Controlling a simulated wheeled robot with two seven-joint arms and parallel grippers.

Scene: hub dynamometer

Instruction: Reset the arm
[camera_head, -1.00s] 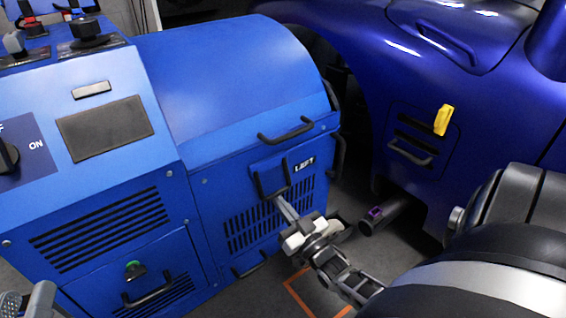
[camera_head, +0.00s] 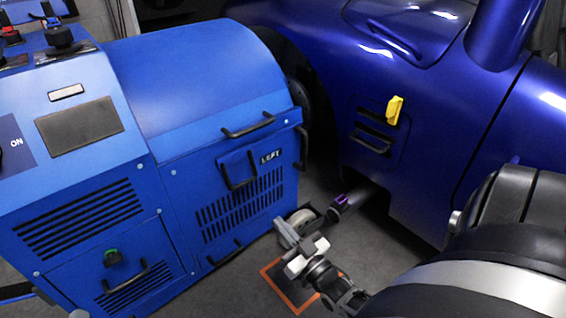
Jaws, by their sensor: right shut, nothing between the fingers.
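My right gripper (camera_head: 283,228) is shut and empty. It is in front of the lower right corner of the blue dynamometer cabinet (camera_head: 205,95), above the floor. The black handle (camera_head: 237,172) by the "LEFT" label is up and to the left of its fingertips, and nothing touches it. My right arm comes in from the lower right and hides part of the floor. My left gripper is not in view.
A dark blue vehicle (camera_head: 420,130) with a yellow handle (camera_head: 394,109) stands at the right. A dark shaft with a purple ring (camera_head: 342,200) sticks out below it. An orange floor outline (camera_head: 271,279) lies under my right gripper. Clear floor is narrow there.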

